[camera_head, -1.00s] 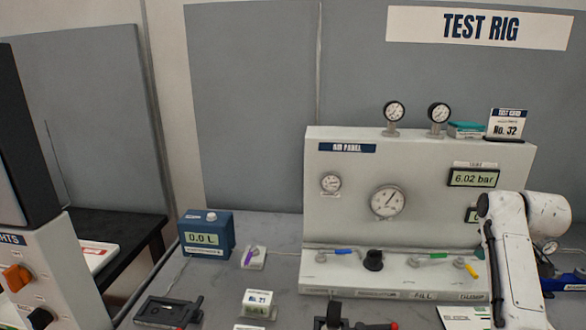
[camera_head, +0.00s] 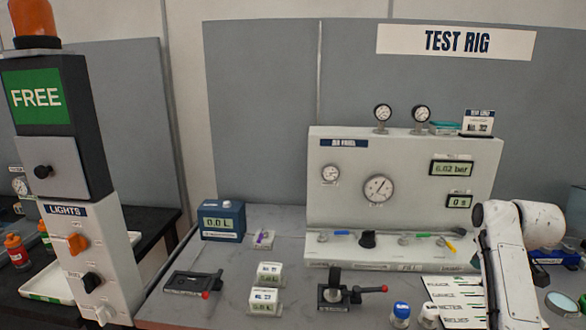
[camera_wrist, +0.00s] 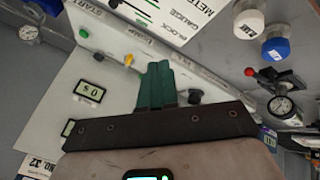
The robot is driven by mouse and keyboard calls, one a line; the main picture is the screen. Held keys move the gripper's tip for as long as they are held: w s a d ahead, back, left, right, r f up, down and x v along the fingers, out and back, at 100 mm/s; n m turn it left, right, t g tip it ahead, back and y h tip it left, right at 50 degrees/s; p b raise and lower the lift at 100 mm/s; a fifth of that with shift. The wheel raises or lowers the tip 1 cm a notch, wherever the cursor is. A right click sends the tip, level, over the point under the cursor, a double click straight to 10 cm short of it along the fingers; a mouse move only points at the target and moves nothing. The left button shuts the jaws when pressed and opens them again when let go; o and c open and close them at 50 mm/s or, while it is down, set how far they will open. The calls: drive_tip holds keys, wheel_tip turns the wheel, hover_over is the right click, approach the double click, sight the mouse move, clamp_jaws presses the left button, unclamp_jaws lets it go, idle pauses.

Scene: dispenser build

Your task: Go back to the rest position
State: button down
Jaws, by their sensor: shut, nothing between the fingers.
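My gripper (camera_wrist: 157,72) shows in the wrist view with its two green fingers shut together and nothing between them. It is in front of the white air panel (camera_head: 430,165), seen tilted in the wrist view, with the timer display (camera_wrist: 89,91) reading 0 s to the left of the fingers. In the head view my white arm stands at the right, covering the right end of the panel. The gripper itself is not seen there.
A clamp with a red-tipped lever (camera_head: 340,294), small meters (camera_head: 264,300), a blue-capped jar (camera_head: 400,312) and a label sheet (camera_head: 452,292) stand along the bench front. A blue 0.0 L box (camera_head: 221,222) is further left. A lights tower (camera_head: 85,262) with a green FREE sign (camera_head: 35,97) rises at far left.

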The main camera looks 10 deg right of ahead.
drive_tip(key=s+a+f+m+g+y, duration=0.1)
drive_tip(key=s+a+f, duration=0.65)
drive_tip(key=f, duration=0.25)
drive_tip(key=s+a+f+m+g, duration=0.1)
drive_tip(key=s+a+f+m, duration=0.1)
drive_tip(key=s+a+f, duration=0.6)
drive_tip(key=s+a+f+m+g, duration=0.1)
drive_tip(key=s+a+f, duration=0.1)
drive_tip(key=s, duration=0.7)
drive_tip(key=s+a+f+m+g, duration=0.1)
drive_tip(key=s+a, duration=0.2)
drive_tip(key=s, duration=0.6)
drive_tip(key=s+a+f+m+g, duration=0.1)
drive_tip(key=s+a+f, duration=0.1)
drive_tip(key=s, duration=0.8)
drive_tip(key=shift+a+f+y, duration=0.3)
drive_tip(key=shift+a+y, duration=0.1)
drive_tip(key=shift+a, duration=0.15)
drive_tip(key=shift+w, duration=0.1)
